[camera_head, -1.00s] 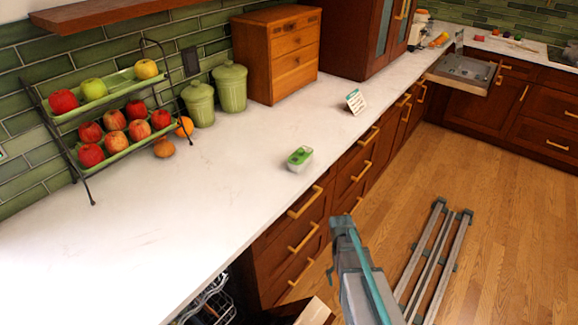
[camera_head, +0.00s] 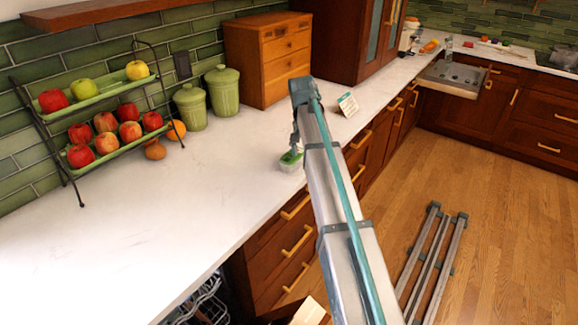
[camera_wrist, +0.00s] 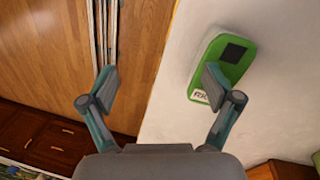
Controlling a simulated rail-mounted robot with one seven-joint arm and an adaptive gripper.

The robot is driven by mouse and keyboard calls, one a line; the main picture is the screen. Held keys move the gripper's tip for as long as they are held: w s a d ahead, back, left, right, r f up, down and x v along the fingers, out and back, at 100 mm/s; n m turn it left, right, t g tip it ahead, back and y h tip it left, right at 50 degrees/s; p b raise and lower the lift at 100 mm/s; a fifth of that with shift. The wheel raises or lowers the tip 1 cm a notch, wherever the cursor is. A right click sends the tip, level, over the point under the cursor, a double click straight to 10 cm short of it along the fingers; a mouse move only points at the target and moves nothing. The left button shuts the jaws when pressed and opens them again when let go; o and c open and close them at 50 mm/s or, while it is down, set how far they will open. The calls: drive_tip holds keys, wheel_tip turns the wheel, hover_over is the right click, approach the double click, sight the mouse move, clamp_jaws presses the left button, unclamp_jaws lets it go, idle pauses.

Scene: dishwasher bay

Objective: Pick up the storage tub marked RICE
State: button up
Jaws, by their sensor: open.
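The storage tub (camera_head: 289,163) is small, with a pale body and a green lid. It sits on the white counter near its front edge, partly hidden by my arm. In the wrist view the tub (camera_wrist: 229,72) lies right of centre, with a dark square on the lid and a white label whose lettering is partly covered. My gripper (camera_wrist: 160,82) is open and empty. Its right finger overlaps the tub in the picture, and the left finger shows against the wood floor. Whether the finger touches the lid I cannot tell. In the head view the fingertips are hard to make out.
A tiered rack (camera_head: 112,140) of apples, two green canisters (camera_head: 222,91) and a wooden drawer box (camera_head: 268,60) stand along the wall. A small sign (camera_head: 347,104) stands beyond the tub. The counter left of the tub is clear. An open dishwasher rack (camera_head: 200,300) shows below.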

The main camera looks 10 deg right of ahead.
sight(293, 158)
drive_tip(key=w+a+r+m, duration=0.1)
drive_tip(key=w, duration=0.1)
drive_tip(key=w+a+r+m+y, duration=0.1)
drive_tip(key=w, duration=0.1)
drive_tip(key=w+a+r, duration=0.1)
drive_tip(key=r, duration=0.1)
drive_tip(key=shift+w+a+r+m+t, duration=0.1)
drive_tip(key=shift+w+a+m+t, duration=0.2)
drive_tip(key=shift+w+a+m, duration=0.1)
drive_tip(key=shift+s+a+f+p, duration=0.1)
drive_tip(key=shift+f+p, duration=0.5)
drive_tip(key=shift+f, duration=2.05)
drive_tip(key=shift+s+a+f+p, duration=0.1)
drive_tip(key=shift+f+p, duration=0.5)
drive_tip(key=shift+f, duration=2)
drive_tip(key=c, duration=1.5)
drive_tip(key=shift+o, duration=0.2)
drive_tip(key=shift+w+r, duration=0.1)
drive_tip(key=shift+r, duration=0.05)
